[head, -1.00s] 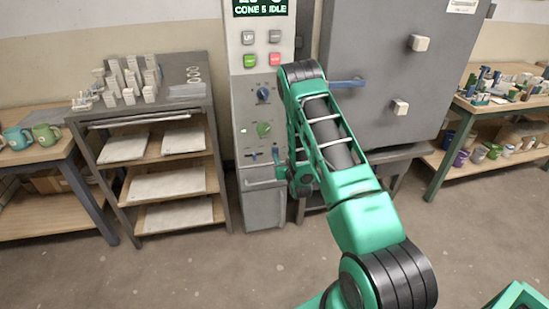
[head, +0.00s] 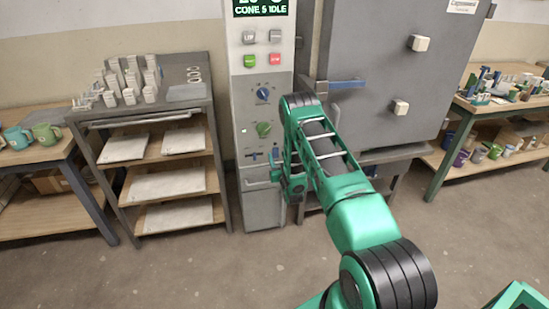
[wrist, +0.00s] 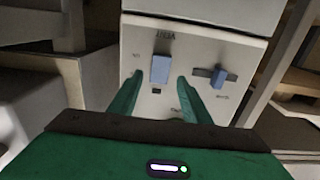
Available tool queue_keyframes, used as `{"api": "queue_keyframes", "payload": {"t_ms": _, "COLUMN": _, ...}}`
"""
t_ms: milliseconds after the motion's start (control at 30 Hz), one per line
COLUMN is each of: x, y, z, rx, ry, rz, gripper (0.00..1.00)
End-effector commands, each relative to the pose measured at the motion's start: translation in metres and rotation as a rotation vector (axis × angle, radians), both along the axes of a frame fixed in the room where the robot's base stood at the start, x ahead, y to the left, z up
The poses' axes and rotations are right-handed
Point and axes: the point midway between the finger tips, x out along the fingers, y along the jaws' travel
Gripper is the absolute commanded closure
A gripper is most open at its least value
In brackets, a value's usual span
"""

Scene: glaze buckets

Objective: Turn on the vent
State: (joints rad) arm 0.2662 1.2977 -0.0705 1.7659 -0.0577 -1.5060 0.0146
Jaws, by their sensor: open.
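The vent switch is a blue upright tab (wrist: 160,68) on the pale control panel in the wrist view, beside a small label that seems to read VENT. It also shows as a small blue tab (head: 275,153) low on the kiln control column in the head view. My gripper (wrist: 159,80) is open, with its two green fingers on either side of this tab in the picture. I cannot tell whether they touch it. In the head view my gripper (head: 289,184) is low in front of the column, partly hidden by my arm.
A second blue lever (wrist: 218,77) sits in a horizontal slot near the right finger. The column (head: 262,205) also carries a green knob (head: 264,129), a blue knob (head: 263,95) and several buttons. The grey kiln (head: 385,80) stands right, a shelf rack (head: 160,160) left.

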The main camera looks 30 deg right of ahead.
Motion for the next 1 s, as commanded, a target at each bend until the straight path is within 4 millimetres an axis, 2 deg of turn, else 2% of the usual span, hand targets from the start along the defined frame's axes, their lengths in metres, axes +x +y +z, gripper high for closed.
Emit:
{"api": "queue_keyframes", "payload": {"t_ms": 200, "x": 0.018, "y": -0.006, "z": 0.0, "rx": 0.0, "ry": 0.001, "rz": 0.0, "gripper": 0.56}}
{"api": "queue_keyframes", "payload": {"t_ms": 533, "x": 0.021, "y": -0.007, "z": 0.0, "rx": 0.0, "ry": 0.001, "rz": -0.001, "gripper": 0.56}}
{"api": "queue_keyframes", "payload": {"t_ms": 567, "x": 0.021, "y": -0.007, "z": 0.0, "rx": 0.0, "ry": 0.001, "rz": -0.001, "gripper": 0.61}}
{"api": "queue_keyframes", "payload": {"t_ms": 700, "x": 0.021, "y": -0.007, "z": 0.0, "rx": 0.0, "ry": 0.001, "rz": -0.001, "gripper": 0.94}}
{"api": "queue_keyframes", "payload": {"t_ms": 733, "x": 0.021, "y": -0.007, "z": 0.0, "rx": 0.0, "ry": 0.001, "rz": 0.0, "gripper": 0.98}}
{"api": "queue_keyframes", "payload": {"t_ms": 1000, "x": 0.021, "y": -0.006, "z": -0.004, "rx": -0.012, "ry": -0.041, "rz": 0.0, "gripper": 0.97}}
